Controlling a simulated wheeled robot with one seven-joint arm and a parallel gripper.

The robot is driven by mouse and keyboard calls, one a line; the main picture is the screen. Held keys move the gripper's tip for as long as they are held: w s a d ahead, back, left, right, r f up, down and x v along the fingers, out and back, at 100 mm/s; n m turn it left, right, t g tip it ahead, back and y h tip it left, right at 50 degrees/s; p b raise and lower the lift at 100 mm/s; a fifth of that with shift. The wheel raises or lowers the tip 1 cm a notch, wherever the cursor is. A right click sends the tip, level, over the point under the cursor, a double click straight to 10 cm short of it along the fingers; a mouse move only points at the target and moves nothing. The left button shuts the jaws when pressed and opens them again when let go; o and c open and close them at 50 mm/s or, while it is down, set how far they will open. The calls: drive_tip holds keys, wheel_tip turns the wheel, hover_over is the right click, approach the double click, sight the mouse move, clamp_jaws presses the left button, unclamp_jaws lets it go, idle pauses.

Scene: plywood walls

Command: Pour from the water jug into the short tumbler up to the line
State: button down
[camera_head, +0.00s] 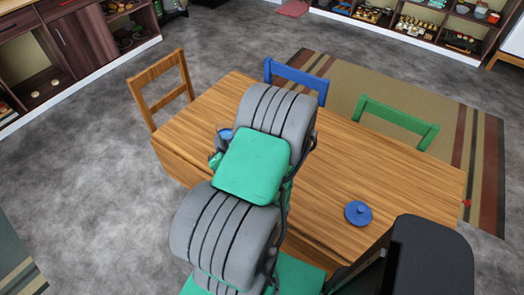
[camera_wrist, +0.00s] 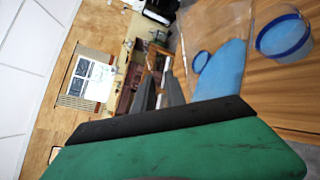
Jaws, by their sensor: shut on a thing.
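In the wrist view, the clear water jug (camera_wrist: 222,72) with blue water in its lower part is at the upper middle. The picture is turned, so I cannot tell its exact tilt. My gripper (camera_wrist: 162,93), with grey fingers, is shut on the jug; the contact itself is hard to see. A short clear tumbler (camera_wrist: 284,38) with a blue band stands on the wooden table to the right of the jug, apart from it in the picture. A smaller blue ring (camera_wrist: 200,62) shows at the jug; I cannot tell what it belongs to. In the head view, my arm hides most of this area.
The wooden table (camera_head: 340,165) has a round blue lid-like thing (camera_head: 358,213) near its right end. Wooden (camera_head: 160,85), blue (camera_head: 296,77) and green (camera_head: 398,122) chairs stand around it. The table's right half is mostly clear. Shelves line the walls.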

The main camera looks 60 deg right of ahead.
drive_tip(key=shift+s+d+r+m+p, duration=0.2)
drive_tip(key=shift+r+m+p, duration=0.1)
drive_tip(key=shift+r+p, duration=0.25)
drive_tip(key=shift+s+d+r+m+p, duration=0.1)
drive_tip(key=shift+d+r+m+p, duration=0.15)
drive_tip(key=shift+p, duration=0.5)
idle(1.4)
